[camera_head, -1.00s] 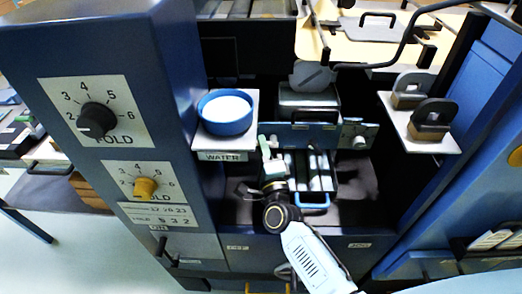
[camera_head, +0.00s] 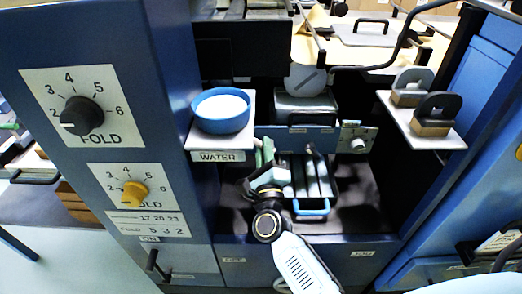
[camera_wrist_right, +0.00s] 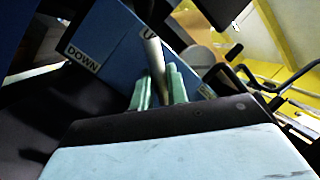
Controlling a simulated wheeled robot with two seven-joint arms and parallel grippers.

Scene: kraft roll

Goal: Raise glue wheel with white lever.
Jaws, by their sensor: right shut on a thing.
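The white lever (camera_wrist_right: 154,55) is a pale rod in front of a blue panel with a "DOWN" label and a partly hidden label starting with "U". My right gripper (camera_wrist_right: 158,88) has its green fingers on either side of the rod, shut on it. The rod's lower end is hidden behind the gripper body. In the head view the right gripper (camera_head: 264,151) is at the left end of the blue panel, and the lever is hard to make out. A grey disc (camera_head: 307,77), perhaps the glue wheel, stands above a metal box. My left gripper is not in view.
A blue water bowl (camera_head: 222,111) sits on a shelf left of the gripper. A blue-handled tray (camera_head: 312,208) with metal bars is close on its right. A dark cabinet with fold dials (camera_head: 82,115) borders the left.

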